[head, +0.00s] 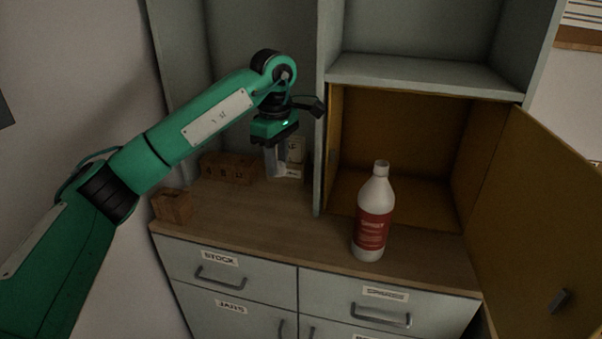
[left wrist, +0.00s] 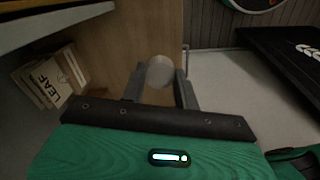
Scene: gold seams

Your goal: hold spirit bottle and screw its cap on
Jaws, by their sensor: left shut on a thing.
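The spirit bottle (head: 372,215) is white with a red label and stands upright on the wooden counter, in front of the open compartment. Its neck (head: 381,167) points up, and I cannot tell at this size whether the top is bare. My left gripper (head: 276,160) is to the left of the bottle, pointing down and apart from it. In the left wrist view its fingers (left wrist: 160,88) are shut on a small round whitish thing, likely the cap (left wrist: 159,71). In the head view the fingers hide it. My right gripper is not in view.
Small boxes (head: 228,168) stand at the back left of the counter, and a brown block (head: 172,206) stands at its left end. A vertical panel (head: 321,130) rises between gripper and compartment. The brown door (head: 540,220) hangs open at right. The front counter (head: 270,228) is clear.

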